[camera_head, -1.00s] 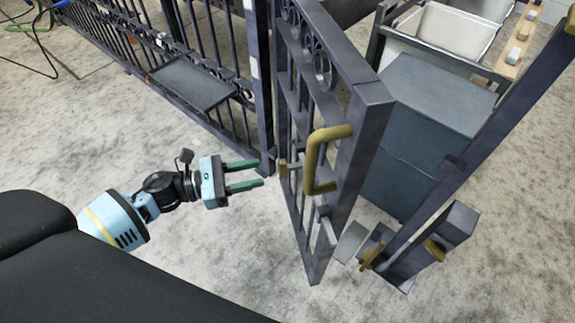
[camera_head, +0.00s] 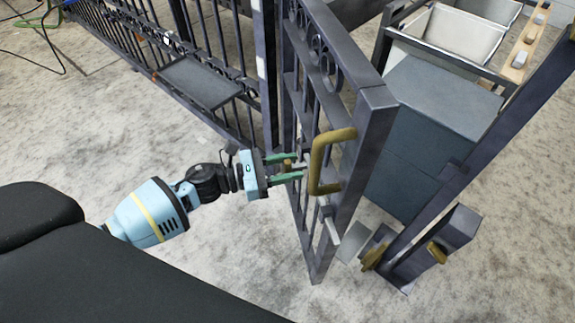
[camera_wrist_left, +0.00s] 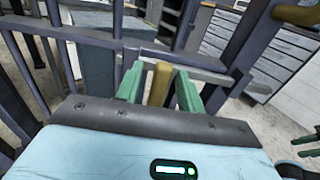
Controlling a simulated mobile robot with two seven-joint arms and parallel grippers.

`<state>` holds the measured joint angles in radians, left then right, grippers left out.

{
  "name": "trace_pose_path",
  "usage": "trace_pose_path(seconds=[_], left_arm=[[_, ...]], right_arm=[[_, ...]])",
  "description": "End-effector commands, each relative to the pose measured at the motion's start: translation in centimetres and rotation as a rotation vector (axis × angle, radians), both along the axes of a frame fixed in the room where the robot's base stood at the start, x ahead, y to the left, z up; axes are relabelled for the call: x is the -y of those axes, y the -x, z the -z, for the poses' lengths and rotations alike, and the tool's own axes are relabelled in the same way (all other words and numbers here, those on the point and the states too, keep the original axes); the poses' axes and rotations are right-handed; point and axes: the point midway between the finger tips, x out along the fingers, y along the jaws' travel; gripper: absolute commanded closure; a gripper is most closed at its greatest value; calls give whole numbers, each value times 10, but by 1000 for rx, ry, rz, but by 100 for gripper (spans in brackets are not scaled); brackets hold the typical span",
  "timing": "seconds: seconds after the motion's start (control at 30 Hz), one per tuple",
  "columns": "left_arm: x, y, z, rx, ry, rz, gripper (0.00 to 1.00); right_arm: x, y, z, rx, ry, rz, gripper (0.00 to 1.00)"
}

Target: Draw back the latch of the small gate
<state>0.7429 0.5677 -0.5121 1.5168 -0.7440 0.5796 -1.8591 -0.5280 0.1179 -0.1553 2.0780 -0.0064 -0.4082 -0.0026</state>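The small gate (camera_head: 352,185) is a dark metal leaf with bars and scroll rings. A brass pull handle (camera_head: 320,165) is on its face. The latch is a pale metal bar (camera_wrist_left: 205,70) with an upright brass knob (camera_wrist_left: 160,85); the knob also shows in the head view (camera_head: 287,165). My left gripper (camera_head: 287,167) is open, its green fingers on either side of the knob. In the left wrist view (camera_wrist_left: 159,90), gaps show between knob and fingers. What looks like my right gripper (camera_wrist_left: 308,147) shows at that view's right edge, fingers apart.
A dark post (camera_head: 435,245) with brass fittings stands right of the gate's free edge. A fixed fence (camera_head: 225,45) with a small shelf (camera_head: 200,82) is at left. A grey cabinet (camera_head: 430,115) is behind the gate. Floor in front is clear.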

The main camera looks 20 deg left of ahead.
Motion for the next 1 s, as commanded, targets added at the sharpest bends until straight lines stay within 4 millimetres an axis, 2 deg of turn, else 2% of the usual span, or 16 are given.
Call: trace_pose_path(seconds=[0.03, 0.3, 0.33, 0.67, 0.87, 1.0], left_arm=[[0, 0, 0, 0, 0, 0, 63], [0, 0, 0, 1, 1, 0, 98], [0, 0, 0, 1, 1, 0, 100], [-4, -5, 1, 1, 1, -1, 100], [-19, -27, 4, 1, 0, -3, 100], [-30, -41, 3, 1, 0, -5, 100]], right_arm=[[0, 0, 0, 1, -1, 1, 64], [-1, -1, -1, 3, -2, 3, 64], [-1, -2, -2, 4, -2, 2, 64], [0, 0, 4, -1, -1, 2, 64], [2, 5, 25, -19, 7, -9, 64], [3, 0, 34, -12, 12, -16, 64]])
